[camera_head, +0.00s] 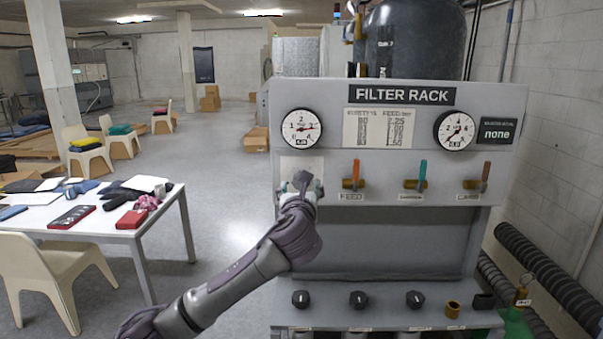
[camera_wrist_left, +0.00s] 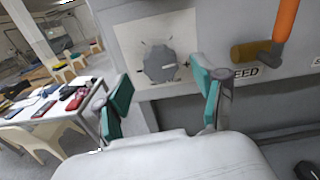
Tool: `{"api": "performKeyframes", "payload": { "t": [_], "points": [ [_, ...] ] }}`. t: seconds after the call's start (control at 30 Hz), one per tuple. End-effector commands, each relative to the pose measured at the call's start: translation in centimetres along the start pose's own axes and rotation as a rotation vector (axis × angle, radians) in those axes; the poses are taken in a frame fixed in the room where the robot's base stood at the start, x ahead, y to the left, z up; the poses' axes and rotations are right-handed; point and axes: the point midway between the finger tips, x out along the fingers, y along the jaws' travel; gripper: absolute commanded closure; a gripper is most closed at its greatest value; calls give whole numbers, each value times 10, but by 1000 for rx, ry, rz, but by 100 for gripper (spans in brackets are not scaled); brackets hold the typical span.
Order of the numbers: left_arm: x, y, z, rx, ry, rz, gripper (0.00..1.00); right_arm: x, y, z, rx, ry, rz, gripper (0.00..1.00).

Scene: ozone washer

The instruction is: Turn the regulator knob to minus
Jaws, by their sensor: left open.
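The regulator knob (camera_wrist_left: 160,64) is a round grey dial on a pale square plate (camera_wrist_left: 128,38) with tick marks around it. In the head view the plate (camera_head: 288,162) sits below the left gauge, and my gripper hides the knob. My left gripper (camera_head: 303,183) is in front of the plate. In the wrist view its teal-padded fingers (camera_wrist_left: 162,72) are spread, one on each side of the knob, with a visible gap from it. I cannot tell how far off the panel they are. My right gripper is not in view.
Levers with orange (camera_head: 355,172), teal (camera_head: 422,172) and red (camera_head: 486,175) handles stick out right of the plate. A left gauge (camera_head: 301,128) and right gauge (camera_head: 455,131) are above. Black knobs (camera_head: 300,299) line the lower ledge. A cluttered table (camera_head: 100,222) stands left.

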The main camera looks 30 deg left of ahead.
Motion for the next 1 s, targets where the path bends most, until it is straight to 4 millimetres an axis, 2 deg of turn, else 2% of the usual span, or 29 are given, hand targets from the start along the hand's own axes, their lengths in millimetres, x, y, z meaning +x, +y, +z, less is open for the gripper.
{"api": "performKeyframes", "payload": {
  "t": [0.03, 0.1, 0.3, 0.7, 0.77, 1.0],
  "points": [
    [11, 0, 4, -1, 2, 3, 30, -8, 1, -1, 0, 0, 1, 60],
    [23, 0, 4, -2, 2, 2, 30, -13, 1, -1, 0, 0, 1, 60],
    [46, 0, 2, -2, 1, 1, 30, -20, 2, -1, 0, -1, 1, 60],
    [53, 0, 0, -2, 0, 0, 30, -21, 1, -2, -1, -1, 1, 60],
    [53, 0, 0, -2, 0, 0, 39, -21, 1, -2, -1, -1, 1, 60],
    [53, 0, 0, -2, 0, 0, 79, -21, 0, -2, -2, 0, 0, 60]
  ]
}}
